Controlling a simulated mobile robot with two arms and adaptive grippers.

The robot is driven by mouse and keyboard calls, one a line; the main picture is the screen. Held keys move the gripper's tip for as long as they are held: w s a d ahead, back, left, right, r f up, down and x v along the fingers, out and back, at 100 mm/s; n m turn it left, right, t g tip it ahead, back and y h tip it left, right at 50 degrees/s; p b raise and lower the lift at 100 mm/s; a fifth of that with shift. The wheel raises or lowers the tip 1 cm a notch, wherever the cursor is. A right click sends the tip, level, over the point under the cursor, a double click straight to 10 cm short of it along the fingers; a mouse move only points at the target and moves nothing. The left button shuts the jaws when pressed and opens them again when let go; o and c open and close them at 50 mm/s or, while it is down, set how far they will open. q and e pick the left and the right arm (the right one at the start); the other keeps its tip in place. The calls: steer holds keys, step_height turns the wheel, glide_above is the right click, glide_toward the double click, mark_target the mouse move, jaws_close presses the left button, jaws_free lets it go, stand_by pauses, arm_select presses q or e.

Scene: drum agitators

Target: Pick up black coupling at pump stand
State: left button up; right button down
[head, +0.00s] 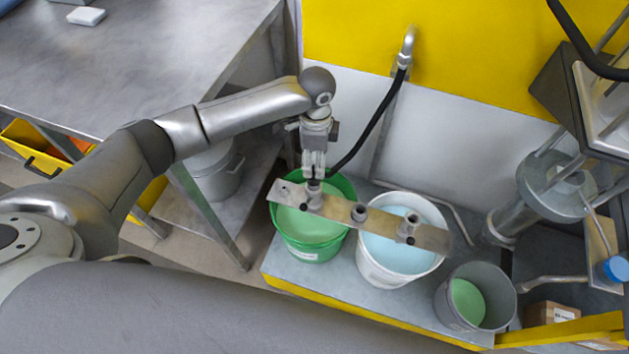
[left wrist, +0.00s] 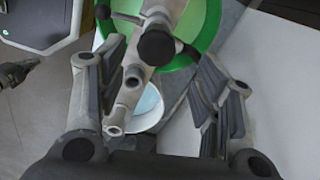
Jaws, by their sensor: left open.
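A dark round fitting, which looks like the black coupling (left wrist: 157,47), shows end-on between my fingers in the left wrist view. It sits at one end of a metal bar (head: 337,207) with pipe stubs, lying across the green bucket (head: 310,250) and the white bucket (head: 385,279). In the head view my left gripper (head: 315,176) points down over that end of the bar and mostly hides the fitting. Its fingers (left wrist: 160,57) are open on both sides of the fitting, with gaps visible. Contact cannot be told. My right gripper is not in view.
A black hose (head: 378,122) runs from a wall elbow (head: 407,48) down beside my left gripper. A grey bucket (head: 440,298) with green contents stands to the right. A metal table (head: 130,60) is at upper left. A yellow and white wall stands close behind.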

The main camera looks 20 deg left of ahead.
mark_target(314, 171)
arm_select(q)
step_height(314, 171, down, 3)
steer(key=shift+r, duration=0.15)
steer(key=f, duration=0.5)
steer(key=shift+s+a, duration=0.15)
steer(key=shift+s, duration=0.1)
steer(key=c, duration=1.2)
steer(key=shift+c, duration=0.6)
steer(key=shift+r, duration=0.15)
